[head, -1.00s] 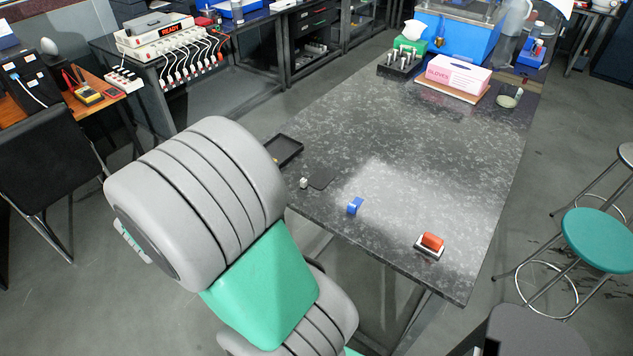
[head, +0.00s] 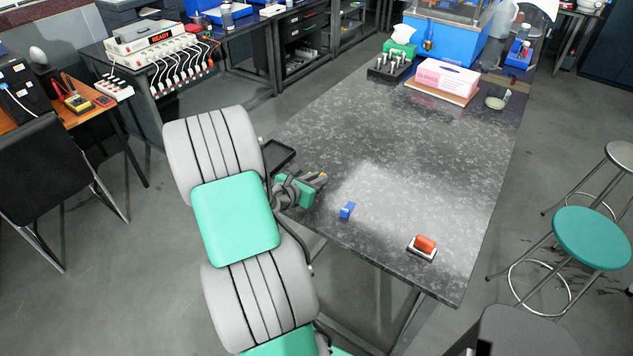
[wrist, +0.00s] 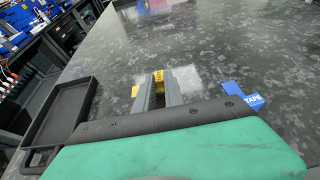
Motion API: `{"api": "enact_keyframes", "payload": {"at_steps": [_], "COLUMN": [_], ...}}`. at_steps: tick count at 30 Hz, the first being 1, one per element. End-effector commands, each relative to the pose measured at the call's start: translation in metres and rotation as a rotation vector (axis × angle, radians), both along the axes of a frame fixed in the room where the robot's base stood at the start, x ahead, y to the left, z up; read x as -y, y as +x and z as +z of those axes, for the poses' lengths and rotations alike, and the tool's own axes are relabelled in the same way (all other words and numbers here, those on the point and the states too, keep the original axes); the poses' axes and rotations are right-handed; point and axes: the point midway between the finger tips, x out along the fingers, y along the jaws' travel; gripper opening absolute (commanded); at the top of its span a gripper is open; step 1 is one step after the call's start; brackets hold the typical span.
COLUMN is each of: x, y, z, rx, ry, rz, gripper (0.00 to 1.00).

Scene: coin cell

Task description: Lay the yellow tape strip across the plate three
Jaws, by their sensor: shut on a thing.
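My gripper (head: 320,178) is over the near left part of the dark speckled table (head: 390,130). In the wrist view its two grey fingers (wrist: 159,86) point away over the tabletop. The fingers are shut on the yellow tape strip (wrist: 158,76), which shows as a small yellow bit at the fingertips and another yellow bit left of them. The strip is also a tiny yellow spot in the head view (head: 323,175). Most of it is hidden by the fingers. I cannot make out plate three for sure; a pale patch lies just beyond the fingers.
A red-topped block (head: 425,243) is near the front right edge. A black tray (head: 278,155) is at the left edge. A glove box (head: 446,77) stands far back. The table middle is clear.

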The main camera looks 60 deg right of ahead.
Motion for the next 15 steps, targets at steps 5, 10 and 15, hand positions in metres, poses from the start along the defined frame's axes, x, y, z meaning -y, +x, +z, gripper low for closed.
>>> {"api": "enact_keyframes", "payload": {"at_steps": [5,10,15], "x": [-0.0001,-0.0003,-0.0004], "y": [0.0007,0.0008,0.0008], "z": [-0.0132,-0.0135,-0.0156], "rx": [0.000,0.000,0.000], "ry": [-0.002,-0.001,-0.001], "rz": [0.001,0.000,0.001], "gripper": [0.00,0.00,0.19]}}
